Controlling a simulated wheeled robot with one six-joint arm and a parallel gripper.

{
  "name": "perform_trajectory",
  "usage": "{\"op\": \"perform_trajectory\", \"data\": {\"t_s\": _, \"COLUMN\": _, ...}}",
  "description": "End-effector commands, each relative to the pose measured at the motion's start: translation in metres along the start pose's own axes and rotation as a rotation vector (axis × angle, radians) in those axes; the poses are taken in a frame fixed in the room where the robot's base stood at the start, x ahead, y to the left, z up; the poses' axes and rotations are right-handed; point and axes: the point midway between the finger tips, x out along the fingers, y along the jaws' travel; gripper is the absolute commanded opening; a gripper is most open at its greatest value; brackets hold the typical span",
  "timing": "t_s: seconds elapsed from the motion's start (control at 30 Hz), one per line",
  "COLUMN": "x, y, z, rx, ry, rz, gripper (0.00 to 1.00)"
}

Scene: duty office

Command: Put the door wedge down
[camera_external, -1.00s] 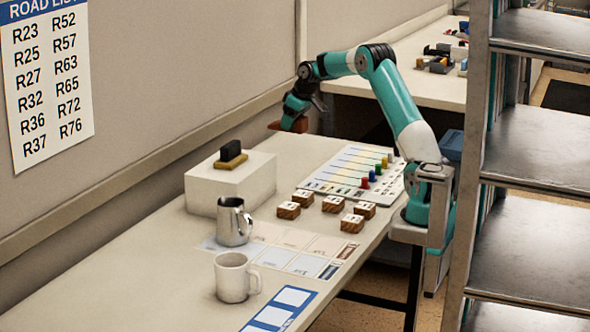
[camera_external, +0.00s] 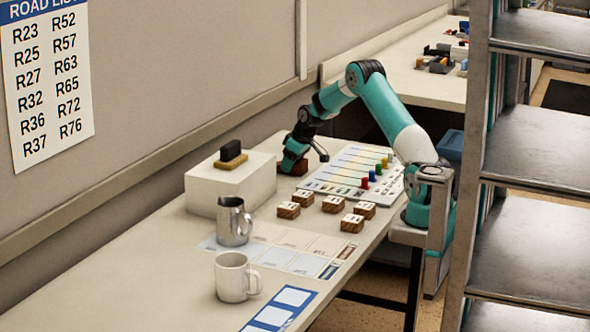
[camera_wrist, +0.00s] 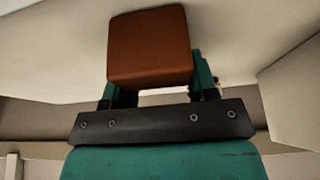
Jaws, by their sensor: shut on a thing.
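The door wedge (camera_wrist: 150,45) is a reddish-brown block. In the wrist view it sits between the two fingers of my gripper (camera_wrist: 150,88), which is shut on it. In the external view my gripper (camera_external: 293,160) is low over the far part of the table, right of the white box. The wedge (camera_external: 296,168) shows there only in part, close to the tabletop. I cannot tell whether it touches the table.
A white box (camera_external: 230,188) with a black-and-tan stamp-like item (camera_external: 231,155) on top stands left of my gripper. A board with coloured pegs (camera_external: 345,172) lies to the right. Several wooden blocks (camera_external: 333,204), a metal jug (camera_external: 233,221) and a white mug (camera_external: 236,277) are nearer the camera.

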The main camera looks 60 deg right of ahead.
Motion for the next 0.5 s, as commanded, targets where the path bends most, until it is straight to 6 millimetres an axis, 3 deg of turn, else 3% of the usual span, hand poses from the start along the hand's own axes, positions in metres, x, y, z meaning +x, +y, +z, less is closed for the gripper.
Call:
{"op": "perform_trajectory", "data": {"t_s": 0.17, "x": 0.003, "y": 0.0, "z": 0.0012, "rx": 0.0, "ry": 0.0, "rz": 0.0, "gripper": 0.26}}
{"op": "perform_trajectory", "data": {"t_s": 0.2, "x": 0.003, "y": 0.0, "z": 0.0013, "rx": 0.0, "ry": -0.001, "rz": 0.0, "gripper": 0.58}}
{"op": "perform_trajectory", "data": {"t_s": 0.3, "x": 0.0026, "y": 0.0, "z": 0.0012, "rx": 0.0, "ry": -0.001, "rz": 0.0, "gripper": 0.79}}
{"op": "perform_trajectory", "data": {"t_s": 0.5, "x": 0.0024, "y": 0.0, "z": 0.0011, "rx": 0.0, "ry": -0.001, "rz": 0.0, "gripper": 0.79}}
